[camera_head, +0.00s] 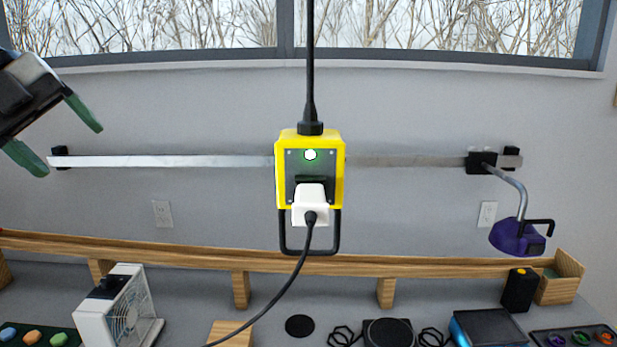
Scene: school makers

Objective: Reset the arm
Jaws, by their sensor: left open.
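My left gripper (58,138) is at the upper left, in front of the grey wall. Its two green fingers are spread apart with nothing between them. My right gripper does not show. A yellow power box (338,170) hangs from a black cable in the middle, with a lit green-white light. A white plug (310,208) sits in its front, and a black cord runs from the plug down to the left.
A metal rail (170,161) crosses the wall behind the box. A purple lamp (516,236) hangs at the right.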

